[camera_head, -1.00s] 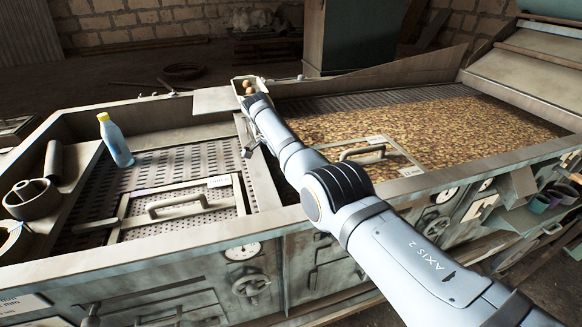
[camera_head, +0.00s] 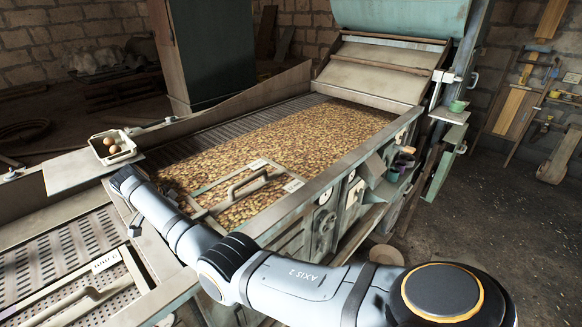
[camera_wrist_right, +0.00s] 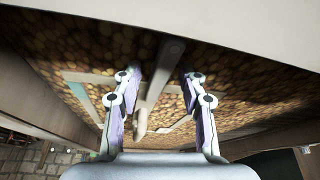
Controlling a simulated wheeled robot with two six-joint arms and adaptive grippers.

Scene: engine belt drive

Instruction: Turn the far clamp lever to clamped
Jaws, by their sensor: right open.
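My right arm reaches in from the lower right in the head view, its wrist end (camera_head: 124,180) over the near-left edge of the bed of small brown round pieces (camera_head: 290,130). In the wrist view my right gripper (camera_wrist_right: 160,82) is open, its two purple-padded fingers apart. A grey bar (camera_wrist_right: 160,72) shows between and beyond the fingers, with a pale rounded piece (camera_wrist_right: 141,121) below it. I cannot tell whether either is the far clamp lever, or whether the fingers touch them. A small lever-like fitting (camera_head: 162,122) shows on the back rim. My left gripper is not in view.
A tray with brown round items (camera_head: 113,148) stands on the back-left ledge. A handled frame (camera_head: 246,184) lies over the bed beside my arm. A perforated deck (camera_head: 60,255) is at left. Open floor (camera_head: 500,215) lies to the right.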

